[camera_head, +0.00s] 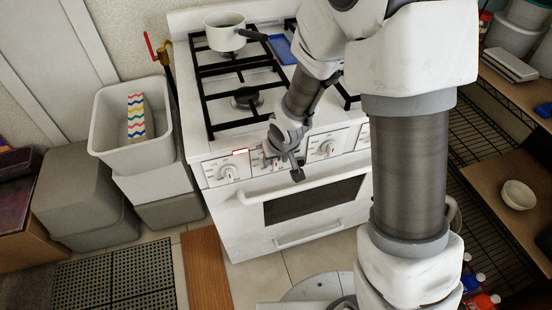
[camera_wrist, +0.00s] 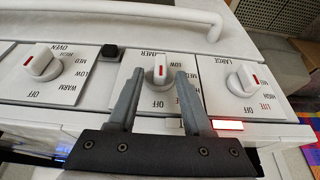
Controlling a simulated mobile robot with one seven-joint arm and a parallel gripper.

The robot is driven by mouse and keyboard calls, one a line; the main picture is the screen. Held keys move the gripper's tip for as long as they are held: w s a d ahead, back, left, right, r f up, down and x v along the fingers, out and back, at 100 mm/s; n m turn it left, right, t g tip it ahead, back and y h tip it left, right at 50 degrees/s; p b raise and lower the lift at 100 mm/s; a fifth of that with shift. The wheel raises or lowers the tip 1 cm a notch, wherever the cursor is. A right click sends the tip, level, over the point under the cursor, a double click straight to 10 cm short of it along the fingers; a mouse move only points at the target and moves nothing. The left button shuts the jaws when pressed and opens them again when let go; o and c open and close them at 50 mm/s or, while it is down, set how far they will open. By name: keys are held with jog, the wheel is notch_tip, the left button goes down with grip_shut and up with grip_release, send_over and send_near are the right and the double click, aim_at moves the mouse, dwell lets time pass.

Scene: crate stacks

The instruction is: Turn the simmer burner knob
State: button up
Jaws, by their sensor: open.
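The simmer burner knob (camera_wrist: 160,66) is white with a red line and sits on the stove's front panel, in the middle of the wrist view. Its line runs roughly up and down the picture, with the OFF marking below it; part of the SIMMER label is covered. My gripper (camera_wrist: 160,77) is open, with one dark finger on each side of this knob. A gap shows between the fingers and the knob, and I cannot tell any contact. In the head view my gripper (camera_head: 283,170) is at the stove front, largely hiding this knob.
The LARGE knob (camera_wrist: 244,79) and the OVEN knob (camera_wrist: 41,64) flank it. The oven handle (camera_head: 300,182) runs below the panel. A white pot (camera_head: 225,36) stands on the stove. A grey crate (camera_head: 112,152) stands left; shelves stand right.

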grip_shut()
jog(key=b, duration=0.5)
jog(key=shift+a+f+h, duration=0.25)
jog(key=shift+f+h, duration=0.1)
jog(key=shift+h, duration=0.05)
jog(key=b, duration=0.3)
jog(key=t+h+b, duration=0.1)
jog(key=b, duration=0.2)
jog(key=shift+a+n+b, duration=0.25)
jog(key=shift+n+b, duration=0.05)
jog(key=shift+b, duration=0.05)
jog(key=h+b, duration=0.1)
jog(key=b, duration=0.2)
jog(key=h+b, duration=0.2)
jog(key=shift+s+a+n+t+b, duration=0.2)
jog(key=shift+a+n+t+b, duration=0.1)
jog(key=shift+a+t+b, duration=0.1)
jog(key=shift+h+b, duration=0.5)
jog(key=shift+b, duration=0.2)
jog(key=shift+r, duration=0.1)
grip_release()
jog(key=shift+a, duration=0.1)
